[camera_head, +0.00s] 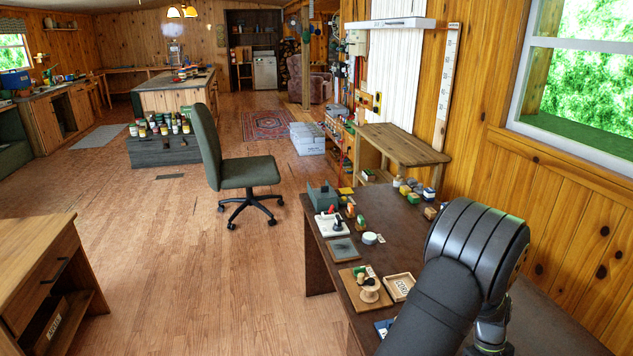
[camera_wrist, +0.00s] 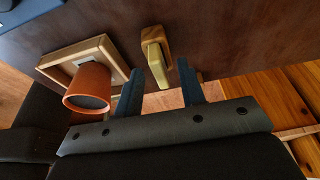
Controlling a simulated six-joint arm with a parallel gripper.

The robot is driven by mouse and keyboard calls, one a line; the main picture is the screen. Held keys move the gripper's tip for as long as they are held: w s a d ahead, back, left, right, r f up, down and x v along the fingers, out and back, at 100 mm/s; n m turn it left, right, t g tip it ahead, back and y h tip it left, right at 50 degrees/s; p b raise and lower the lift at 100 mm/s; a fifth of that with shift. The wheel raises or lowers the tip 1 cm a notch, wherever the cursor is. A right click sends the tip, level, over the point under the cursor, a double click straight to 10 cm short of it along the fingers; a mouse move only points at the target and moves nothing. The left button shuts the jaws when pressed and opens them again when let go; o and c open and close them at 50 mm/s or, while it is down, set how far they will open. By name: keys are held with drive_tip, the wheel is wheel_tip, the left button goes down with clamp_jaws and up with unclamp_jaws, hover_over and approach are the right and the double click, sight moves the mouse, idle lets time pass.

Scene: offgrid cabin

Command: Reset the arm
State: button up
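My arm (camera_head: 460,270) reaches over the right side of the dark brown desk (camera_head: 470,205) in the head view. It hides part of the desk top, and the gripper fingers are not clearly seen there. In the wrist view my gripper (camera_wrist: 161,68) has its two dark blue fingers apart, with nothing held between them. A wooden block with a pale green face (camera_wrist: 152,65) lies beyond the fingertips. An orange cup-like object (camera_wrist: 88,88) is left of the fingers, in front of a wood-framed tray (camera_wrist: 103,48).
Along the desk's left side are a green box (camera_head: 322,196), a grey square pad (camera_head: 343,250), a round tin (camera_head: 370,238), a wooden board (camera_head: 350,279) and a framed tray (camera_head: 412,280). A wood wall with a window (camera_head: 580,90) stands right. A chair (camera_head: 247,172) is beyond.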

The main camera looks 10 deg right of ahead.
drive_tip(key=v, duration=1.7)
drive_tip(key=x, duration=1.7)
drive_tip(key=shift+f, duration=0.2)
wheel_tip(320, 180, up, 8)
drive_tip(key=shift+r, duration=0.2)
wheel_tip(320, 180, down, 8)
drive_tip(key=shift+r, duration=0.1)
drive_tip(key=v, duration=1.1)
drive_tip(key=shift+w+r, duration=0.25)
drive_tip(key=shift+r, duration=0.1)
drive_tip(key=shift+f, duration=0.1)
